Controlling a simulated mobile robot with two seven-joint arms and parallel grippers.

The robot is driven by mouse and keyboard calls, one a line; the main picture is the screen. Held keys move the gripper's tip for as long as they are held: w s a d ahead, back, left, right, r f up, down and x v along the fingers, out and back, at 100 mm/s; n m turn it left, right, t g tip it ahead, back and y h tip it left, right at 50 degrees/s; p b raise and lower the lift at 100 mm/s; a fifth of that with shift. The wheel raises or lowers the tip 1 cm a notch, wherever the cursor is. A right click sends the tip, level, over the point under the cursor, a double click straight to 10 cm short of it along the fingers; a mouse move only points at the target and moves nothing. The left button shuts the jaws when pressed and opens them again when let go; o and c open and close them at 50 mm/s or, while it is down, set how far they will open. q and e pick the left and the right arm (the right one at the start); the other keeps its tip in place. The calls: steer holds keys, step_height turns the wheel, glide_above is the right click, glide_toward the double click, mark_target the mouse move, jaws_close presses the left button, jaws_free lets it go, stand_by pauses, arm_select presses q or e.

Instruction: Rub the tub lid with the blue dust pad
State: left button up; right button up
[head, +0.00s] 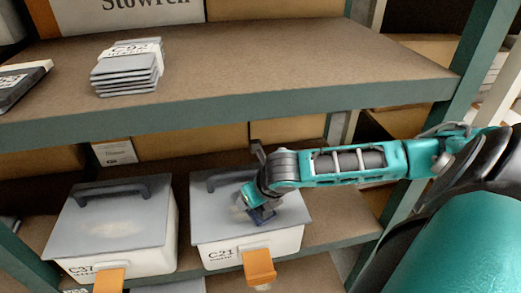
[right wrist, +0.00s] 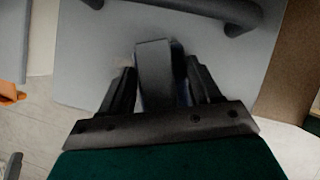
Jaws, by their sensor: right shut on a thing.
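Two white tubs with grey lids and dark handles stand on the lower shelf. The right tub (head: 246,245), marked C21, has its lid (head: 292,208) under my right gripper (head: 256,207). The gripper is shut on the blue dust pad (head: 263,214), low over the lid's front middle. A pale smudge shows beside the pad on the lid. In the right wrist view a dark grey block (right wrist: 154,75), seemingly the pad's grip, sits between the fingers, with the lid (right wrist: 85,60) behind. Whether the pad touches the lid is unclear. My left gripper is out of view.
Orange tags (head: 259,268) hang on both tub fronts. A green rack post (head: 480,50) stands right.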

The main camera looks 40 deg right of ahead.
steer(key=shift+w+a, duration=0.6)
steer(key=shift+a, duration=0.4)
steer(key=shift+w+a, duration=0.6)
steer(key=shift+a, duration=0.4)
steer(key=shift+w+a, duration=0.6)
steer(key=shift+a, duration=0.4)
steer(key=shift+r, duration=3.05)
step_height(320, 180, up, 3)
steer(key=shift+r, duration=0.1)
steer(key=shift+w+d+r, duration=0.1)
steer(key=shift+w, duration=0.05)
